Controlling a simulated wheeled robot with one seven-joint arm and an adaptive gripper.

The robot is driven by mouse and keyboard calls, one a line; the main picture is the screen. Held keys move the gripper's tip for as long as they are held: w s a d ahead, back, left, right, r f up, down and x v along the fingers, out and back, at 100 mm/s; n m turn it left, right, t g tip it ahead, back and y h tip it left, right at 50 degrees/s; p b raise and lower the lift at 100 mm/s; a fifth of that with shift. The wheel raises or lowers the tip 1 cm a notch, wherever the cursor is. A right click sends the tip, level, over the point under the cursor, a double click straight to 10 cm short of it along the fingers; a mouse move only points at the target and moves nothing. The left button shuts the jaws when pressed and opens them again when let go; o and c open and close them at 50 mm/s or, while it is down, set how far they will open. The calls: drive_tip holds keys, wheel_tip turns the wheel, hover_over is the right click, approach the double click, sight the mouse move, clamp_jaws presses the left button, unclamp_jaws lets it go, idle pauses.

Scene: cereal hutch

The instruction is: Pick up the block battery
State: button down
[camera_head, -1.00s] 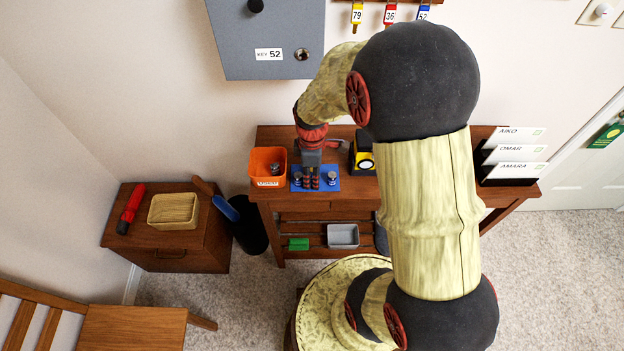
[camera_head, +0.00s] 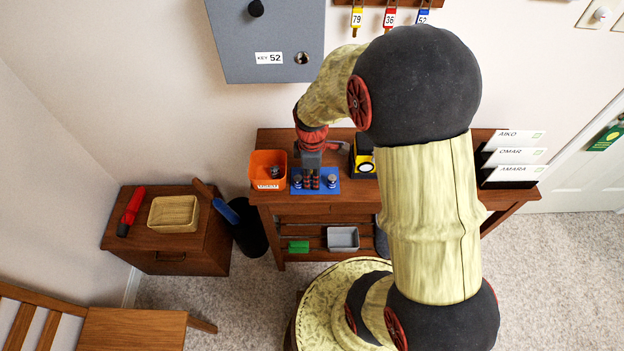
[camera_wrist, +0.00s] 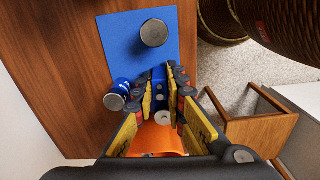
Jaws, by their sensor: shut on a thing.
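My gripper (camera_head: 313,181) reaches down over the blue mat (camera_head: 351,185) on the wooden desk. In the wrist view its fingers (camera_wrist: 161,90) are close together on a narrow dark blue block battery (camera_wrist: 160,97), with two small silver terminals showing between them. Most of the battery's body is hidden by the fingers. It is at the mat, and I cannot tell whether it is clear of the surface. A round battery (camera_head: 297,181) stands left of the fingers and another (camera_head: 332,181) right of them. Both round batteries also show in the wrist view (camera_wrist: 118,96) (camera_wrist: 154,33).
An orange bin (camera_head: 261,160) with a round metal-topped item stands just left of the mat. A yellow and black object (camera_head: 364,158) stands behind right. Card holders (camera_head: 512,172) are at the desk's right end. A grey cabinet (camera_head: 262,30) hangs on the wall above.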

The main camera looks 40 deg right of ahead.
drive_tip(key=shift+r, duration=0.55)
drive_tip(key=s+a+r+p, duration=0.2)
drive_tip(key=s+r+p, duration=0.1)
drive_tip(key=s+r, duration=0.2)
drive_tip(key=s+a+r+p, duration=0.2)
drive_tip(key=s+r+p, duration=0.1)
drive_tip(key=s+r, duration=0.3)
drive_tip(key=shift+s+a+r, duration=0.25)
drive_tip(key=shift+s+a, duration=0.05)
drive_tip(key=shift+s, duration=0.8)
drive_tip(key=shift+s, duration=0.1)
